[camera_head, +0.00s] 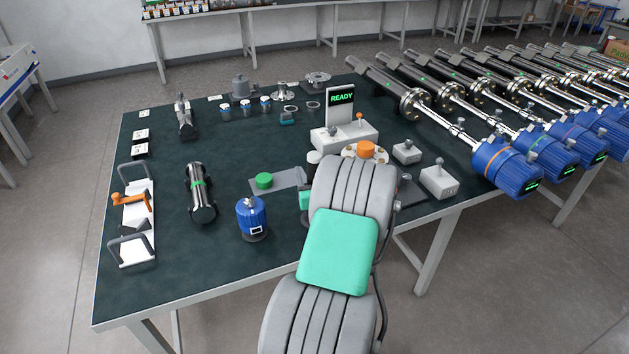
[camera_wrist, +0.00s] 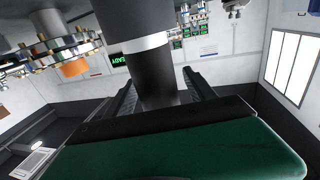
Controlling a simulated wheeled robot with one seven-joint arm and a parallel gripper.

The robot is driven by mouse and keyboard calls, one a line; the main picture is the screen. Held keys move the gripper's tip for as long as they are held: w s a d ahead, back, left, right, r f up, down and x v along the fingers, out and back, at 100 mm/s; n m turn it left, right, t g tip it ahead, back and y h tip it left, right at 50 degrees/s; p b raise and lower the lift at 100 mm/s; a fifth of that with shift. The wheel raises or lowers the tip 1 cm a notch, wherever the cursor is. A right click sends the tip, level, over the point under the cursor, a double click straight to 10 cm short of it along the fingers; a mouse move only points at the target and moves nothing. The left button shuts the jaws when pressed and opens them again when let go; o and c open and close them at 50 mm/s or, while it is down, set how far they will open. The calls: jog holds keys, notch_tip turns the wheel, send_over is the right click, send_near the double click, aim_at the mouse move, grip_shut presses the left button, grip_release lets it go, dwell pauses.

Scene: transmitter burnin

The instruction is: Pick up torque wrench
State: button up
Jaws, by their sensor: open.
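In the wrist view my gripper (camera_wrist: 158,80) is open, with its two dark fingers on either side of a thick dark cylinder (camera_wrist: 135,18) with a pale band. The cylinder runs from the top edge down between the fingers. I cannot tell whether it touches them, or whether it is the torque wrench. In the head view my grey arm hides the gripper and the table behind it. I cannot pick out a torque wrench for certain there.
The dark-topped table (camera_head: 160,265) holds a white tray (camera_head: 138,245), a black cylinder with a green ring (camera_head: 203,205), a blue housing (camera_head: 252,220) and a green disc (camera_head: 264,181). A READY display (camera_head: 341,98) stands behind my arm. Long instruments with blue heads (camera_head: 505,168) fill the right.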

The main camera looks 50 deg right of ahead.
jog(key=shift+c, duration=0.5)
grip_shut()
jog(key=shift+d+r, duration=0.1)
